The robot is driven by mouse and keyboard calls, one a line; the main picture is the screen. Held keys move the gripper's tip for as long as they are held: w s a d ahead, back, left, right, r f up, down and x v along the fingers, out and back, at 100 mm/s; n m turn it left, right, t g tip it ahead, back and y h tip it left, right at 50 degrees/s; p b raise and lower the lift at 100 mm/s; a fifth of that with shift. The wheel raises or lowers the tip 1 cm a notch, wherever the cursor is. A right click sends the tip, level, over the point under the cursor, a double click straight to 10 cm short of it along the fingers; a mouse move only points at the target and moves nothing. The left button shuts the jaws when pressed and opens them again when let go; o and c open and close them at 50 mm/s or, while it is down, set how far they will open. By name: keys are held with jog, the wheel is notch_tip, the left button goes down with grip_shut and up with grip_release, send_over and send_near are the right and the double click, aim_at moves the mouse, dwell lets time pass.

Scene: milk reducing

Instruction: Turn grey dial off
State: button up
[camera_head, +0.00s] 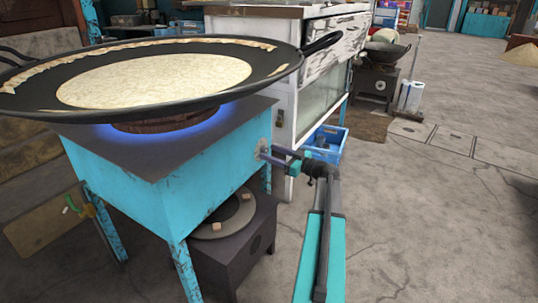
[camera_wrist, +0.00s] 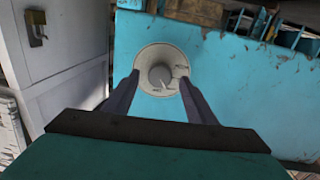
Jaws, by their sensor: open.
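The grey dial (camera_wrist: 160,77) is a round knob on a pale disc, set on the turquoise side of the stove (camera_wrist: 240,90). In the wrist view my gripper (camera_wrist: 158,82) is open, with one dark finger on each side of the dial. I cannot tell whether the fingers touch the knob. In the head view my gripper (camera_head: 266,152) reaches from the right to the stove's side, and the dial is a small pale patch mostly hidden there. A blue glow shows under the large black pan (camera_head: 30,101) on the stove (camera_head: 130,160).
The pan holds pale milk (camera_head: 155,80), and its handle sticks out to the right. A white cabinet (camera_head: 280,110) stands behind the stove. A blue crate (camera_head: 326,144) lies on the floor beside it. The floor to the right is mostly clear.

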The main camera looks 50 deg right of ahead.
jog(key=shift+w+a, duration=0.15)
jog(key=shift+w, duration=0.65)
jog(key=c, duration=1)
jog(key=shift+c, duration=0.2)
jog(key=shift+m, duration=0.4)
jog(key=m, duration=0.3)
jog(key=shift+m+g+p, duration=0.4)
jog(key=shift+m+p, duration=0.4)
jog(key=shift+m, duration=1.1)
